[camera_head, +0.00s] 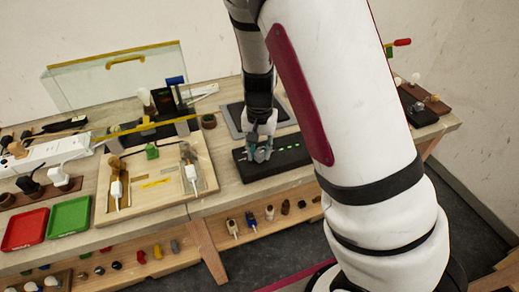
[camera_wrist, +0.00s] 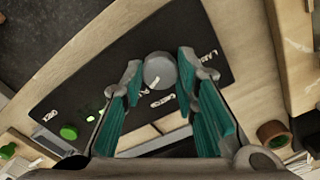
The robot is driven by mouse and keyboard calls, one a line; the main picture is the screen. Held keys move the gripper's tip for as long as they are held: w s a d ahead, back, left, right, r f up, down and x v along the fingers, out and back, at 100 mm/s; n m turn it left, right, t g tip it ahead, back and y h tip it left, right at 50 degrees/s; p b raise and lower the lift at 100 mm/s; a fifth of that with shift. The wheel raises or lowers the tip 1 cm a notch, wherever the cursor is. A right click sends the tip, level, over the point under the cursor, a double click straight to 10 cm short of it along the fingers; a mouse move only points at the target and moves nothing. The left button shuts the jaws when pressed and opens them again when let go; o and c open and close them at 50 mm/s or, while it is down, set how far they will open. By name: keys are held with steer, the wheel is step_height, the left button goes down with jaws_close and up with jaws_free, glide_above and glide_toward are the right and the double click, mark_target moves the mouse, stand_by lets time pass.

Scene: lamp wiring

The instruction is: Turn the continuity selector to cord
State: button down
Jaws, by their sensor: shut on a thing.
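The black continuity panel (camera_head: 250,174) lies on the wooden bench, under my gripper (camera_head: 260,155). My fingers have teal inner pads. The knob is hidden by my fingers in the head view. Small green lights (camera_wrist: 92,112) glow on the panel.
Left of the panel is a wooden wiring board (camera_head: 155,205) with plugs and cords. A red tray (camera_head: 24,227) and a green tray (camera_head: 69,216) lie further left. A brown ring-shaped thing (camera_wrist: 273,134) is near the panel. A lower shelf holds several small parts.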

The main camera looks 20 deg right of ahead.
steer(key=n, duration=0.4)
steer(key=n+b, duration=0.1)
steer(key=n, duration=0.3)
steer(key=shift+n, duration=0.3)
steer(key=n, duration=0.4)
steer(key=shift+n+p, duration=0.35)
steer(key=shift+n, duration=2.15)
steer(key=c, duration=1.2)
jaws_free()
steer(key=shift+c, duration=0.2)
